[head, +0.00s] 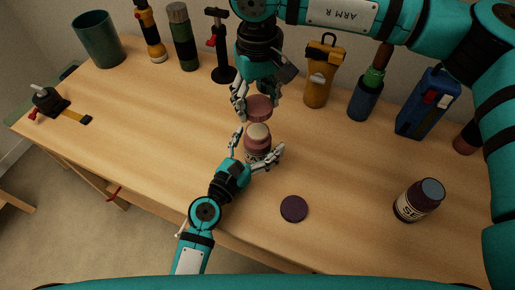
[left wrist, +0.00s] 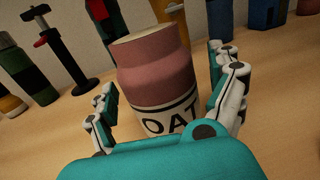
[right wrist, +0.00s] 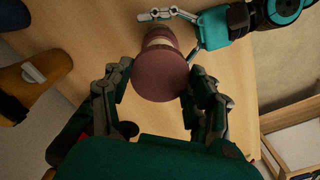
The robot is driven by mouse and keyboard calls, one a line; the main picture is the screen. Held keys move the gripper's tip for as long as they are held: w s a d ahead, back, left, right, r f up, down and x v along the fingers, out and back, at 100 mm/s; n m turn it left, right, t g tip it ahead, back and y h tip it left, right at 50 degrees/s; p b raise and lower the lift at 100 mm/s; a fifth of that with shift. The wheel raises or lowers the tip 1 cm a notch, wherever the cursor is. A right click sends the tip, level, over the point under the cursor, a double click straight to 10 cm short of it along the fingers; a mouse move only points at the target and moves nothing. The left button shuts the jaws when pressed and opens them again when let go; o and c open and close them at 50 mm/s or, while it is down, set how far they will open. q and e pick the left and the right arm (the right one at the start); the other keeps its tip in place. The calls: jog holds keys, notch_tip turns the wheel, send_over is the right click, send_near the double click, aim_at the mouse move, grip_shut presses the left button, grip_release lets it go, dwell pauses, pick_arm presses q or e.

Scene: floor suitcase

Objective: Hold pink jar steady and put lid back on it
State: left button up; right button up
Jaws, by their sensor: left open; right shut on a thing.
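The pink jar (head: 259,143) stands upright on the wooden table with its pale top uncovered. In the left wrist view the jar (left wrist: 158,75) shows a white label with dark letters, partly cut off. My left gripper (head: 258,149) is open, its fingers on either side of the jar. My right gripper (head: 257,104) is above the jar, shut on the round pink lid (head: 259,108). In the right wrist view the lid (right wrist: 160,74) sits between the fingertips and hides part of the jar behind it. The lid is apart from the jar top in the head view.
A dark purple lid (head: 294,209) lies flat to the right of the jar. A dark jar (head: 418,200) stands further right. A flashlight (head: 151,32), a green bottle (head: 182,37), a clamp (head: 221,50) and an orange container (head: 322,72) line the back.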

aim_at(257, 131)
pick_arm(q)
jog(key=shift+c, duration=0.2)
jog(key=c, duration=1.8)
pick_arm(e)
jog(key=shift+f, duration=2.5)
jog(key=shift+f, duration=0.9)
jog(key=shift+f, duration=0.5)
